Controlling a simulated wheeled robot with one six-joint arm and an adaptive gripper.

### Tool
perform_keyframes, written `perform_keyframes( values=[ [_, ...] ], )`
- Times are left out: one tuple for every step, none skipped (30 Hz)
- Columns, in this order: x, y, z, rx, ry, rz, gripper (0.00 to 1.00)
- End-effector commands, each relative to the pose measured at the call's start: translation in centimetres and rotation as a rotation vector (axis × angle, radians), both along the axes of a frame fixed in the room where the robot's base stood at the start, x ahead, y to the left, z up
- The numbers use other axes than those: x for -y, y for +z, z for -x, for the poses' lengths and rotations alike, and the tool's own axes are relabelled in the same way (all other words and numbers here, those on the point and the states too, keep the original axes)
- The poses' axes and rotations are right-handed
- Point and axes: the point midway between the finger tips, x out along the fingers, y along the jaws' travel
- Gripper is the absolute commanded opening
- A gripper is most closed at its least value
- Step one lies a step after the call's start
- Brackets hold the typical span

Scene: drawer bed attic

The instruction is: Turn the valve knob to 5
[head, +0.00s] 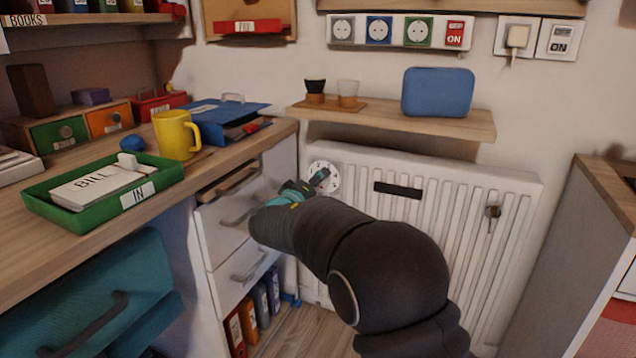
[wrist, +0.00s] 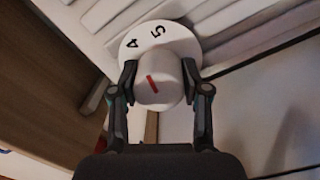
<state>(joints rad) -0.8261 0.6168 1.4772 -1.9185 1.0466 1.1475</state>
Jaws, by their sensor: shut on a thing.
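The white valve knob (wrist: 158,82) has a short red mark and sits in front of a round white dial (wrist: 166,42) with black numbers. In the wrist view the 4 and the 5 show on the dial above the knob; the rest of the dial is hidden. The red mark is slanted, its upper end leaning left toward the 4 side. My gripper (wrist: 158,80) is shut on the knob, one finger on each side. In the head view the dial (head: 333,179) is at the radiator's upper left, with my gripper (head: 321,178) in front, covering the knob.
The white radiator (head: 455,190) stands behind my arm, with a wooden shelf (head: 445,119) above it. A white drawer unit (head: 235,225) and the desk are close on the left. A grey cabinet (head: 565,250) stands at right.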

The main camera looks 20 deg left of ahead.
Motion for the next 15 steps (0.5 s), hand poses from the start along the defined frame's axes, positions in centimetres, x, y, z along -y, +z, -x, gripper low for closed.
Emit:
perform_keyframes(
  values=[
    [-0.11, -0.1, 0.06, 0.002, 0.003, -0.038, 0.12],
    [-0.11, -0.1, 0.06, 0.003, 0.003, -0.061, 0.12],
    [-0.12, -0.1, 0.05, 0.005, 0.003, -0.092, 0.12],
    [-0.12, -0.09, 0.06, 0.007, 0.002, -0.113, 0.12],
    [-0.12, -0.09, 0.06, 0.009, 0.003, -0.135, 0.12],
    [-0.12, -0.09, 0.06, 0.011, 0.003, -0.161, 0.12],
    [-0.12, -0.09, 0.06, 0.012, 0.003, -0.179, 0.12],
    [-0.12, -0.09, 0.06, 0.013, 0.003, -0.197, 0.12],
    [-0.11, -0.08, 0.06, 0.015, 0.003, -0.219, 0.12],
    [-0.12, -0.07, 0.06, 0.016, 0.004, -0.234, 0.12],
    [-0.11, -0.08, 0.06, 0.017, 0.003, -0.247, 0.12],
    [-0.11, -0.08, 0.06, 0.018, 0.003, -0.264, 0.12],
    [-0.12, -0.07, 0.06, 0.019, 0.003, -0.275, 0.12],
    [-0.12, -0.07, 0.06, 0.019, 0.003, -0.285, 0.12],
    [-0.12, -0.07, 0.06, 0.021, 0.003, -0.297, 0.12]
  ],
)
